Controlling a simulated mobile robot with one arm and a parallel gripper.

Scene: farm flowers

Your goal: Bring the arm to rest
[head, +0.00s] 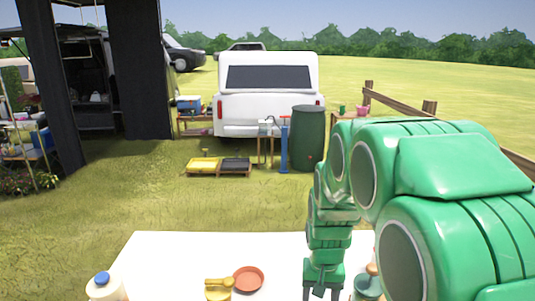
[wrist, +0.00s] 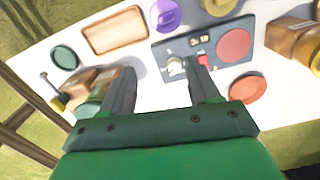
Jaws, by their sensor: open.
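My green arm (head: 430,185) reaches from the right edge of the head view, bent over, with its lower part hanging down over the white table (head: 165,250). My gripper (head: 322,285) is at the bottom of that view, partly cut off by the frame edge. In the wrist view my gripper (wrist: 163,78) points down at the table with its two dark fingers spread apart. Nothing is visible between the fingers. A dark grey board (wrist: 200,48) with a red disc and small items lies beyond the fingertips. I cannot tell the exact height above it.
The table holds a blue-capped bottle (head: 103,287), a yellow pot (head: 218,288), a terracotta saucer (head: 248,278), a tan tray (wrist: 115,33), a purple item (wrist: 165,15) and a green disc (wrist: 64,57). Grass, a dark green barrel (head: 307,138) and a white vehicle (head: 267,95) lie beyond.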

